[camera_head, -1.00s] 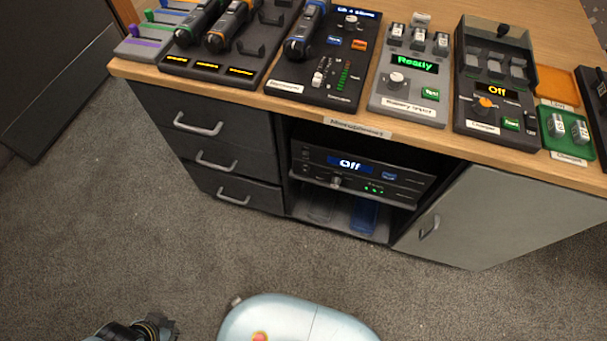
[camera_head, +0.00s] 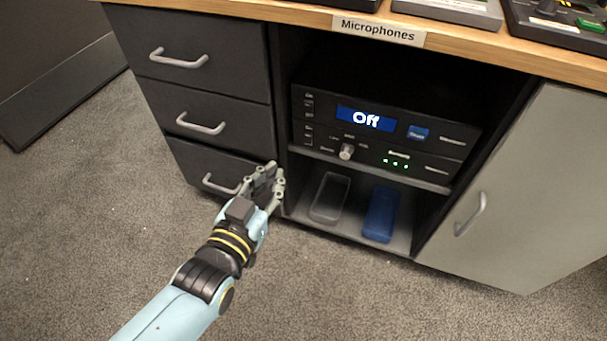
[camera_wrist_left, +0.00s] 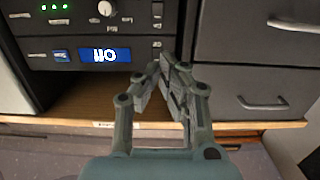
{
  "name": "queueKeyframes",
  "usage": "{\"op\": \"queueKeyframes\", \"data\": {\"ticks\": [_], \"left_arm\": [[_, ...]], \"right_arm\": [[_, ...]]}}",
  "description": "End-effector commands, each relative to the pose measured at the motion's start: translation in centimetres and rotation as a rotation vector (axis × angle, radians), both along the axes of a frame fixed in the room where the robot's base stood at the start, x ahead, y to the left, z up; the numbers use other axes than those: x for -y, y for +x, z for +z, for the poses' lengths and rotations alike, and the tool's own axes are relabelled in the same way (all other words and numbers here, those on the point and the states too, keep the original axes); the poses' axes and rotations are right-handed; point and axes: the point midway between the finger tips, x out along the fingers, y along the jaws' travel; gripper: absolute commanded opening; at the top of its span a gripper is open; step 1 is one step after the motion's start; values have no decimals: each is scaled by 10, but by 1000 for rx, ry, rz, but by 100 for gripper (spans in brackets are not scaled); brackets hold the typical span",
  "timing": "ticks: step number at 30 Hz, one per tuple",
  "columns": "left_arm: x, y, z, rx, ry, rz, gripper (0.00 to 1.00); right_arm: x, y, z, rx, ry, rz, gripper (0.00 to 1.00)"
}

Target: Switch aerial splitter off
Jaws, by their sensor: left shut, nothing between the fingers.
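A black rack unit (camera_head: 365,125), which may be the aerial splitter, sits on the shelf in the open bay of the cabinet. Its blue display (camera_head: 366,118) reads "Off". A light round knob (camera_head: 346,151) sits below the display, with small green lights (camera_head: 397,163) to its right. My left gripper (camera_head: 276,180) is shut and empty, in front of the bay's left edge, left of and below the knob and apart from it. In the left wrist view the unit appears upside down, with the knob (camera_wrist_left: 107,8) at the top and my left gripper (camera_wrist_left: 165,72) in front. My right gripper is not in view.
A clear tray (camera_head: 330,197) and a blue tray (camera_head: 381,214) lie on the bay's floor. Drawers with handles (camera_head: 201,124) stand to the left, a grey door with a handle (camera_head: 470,214) to the right. The wooden top (camera_head: 300,13) overhangs the bay. Carpet in front is clear.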

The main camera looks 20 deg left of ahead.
Motion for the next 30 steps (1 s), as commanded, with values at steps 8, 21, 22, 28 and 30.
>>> {"op": "queueKeyframes", "data": {"ticks": [8, 21, 22, 28, 30], "left_arm": [[5, -2, -36, -16, -14, 7, 0], [5, 2, -36, -16, -14, 7, 0], [5, 4, -36, -16, -14, 7, 0], [6, 36, -43, -16, -14, 7, 0], [7, 51, -46, -17, -14, 7, 0]], "right_arm": [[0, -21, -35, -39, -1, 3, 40], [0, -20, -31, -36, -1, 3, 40], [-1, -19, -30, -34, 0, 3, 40], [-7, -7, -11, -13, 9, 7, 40], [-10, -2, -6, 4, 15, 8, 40]]}}
